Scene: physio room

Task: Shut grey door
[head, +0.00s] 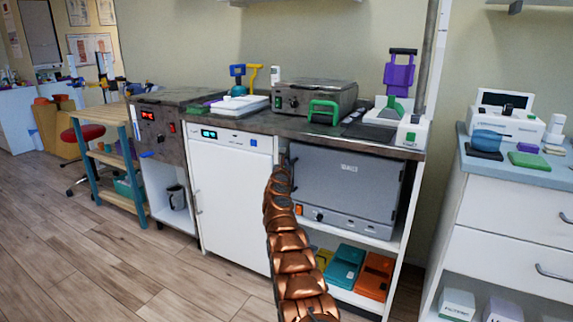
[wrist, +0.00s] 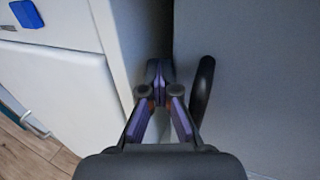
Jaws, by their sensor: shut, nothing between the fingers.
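The grey door (head: 350,185) is the front of a grey box-shaped appliance on the shelf under the dark counter. I cannot tell from the head view whether it stands slightly ajar. In the wrist view the door (wrist: 260,90) fills the right side, with a black curved handle (wrist: 203,90) near its left edge. My gripper (wrist: 158,72) is shut and empty, just left of that handle. Its tips are by the dark gap between door and white panel; contact is unclear. In the head view my copper arm hides part of the door's left edge.
A white cabinet door (head: 232,195) with a handle is just left of the grey door. Orange (head: 374,276) and teal (head: 344,267) boxes lie on the shelf below. A white drawer unit (head: 515,215) stands at right. The wooden floor (head: 130,245) at left is clear.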

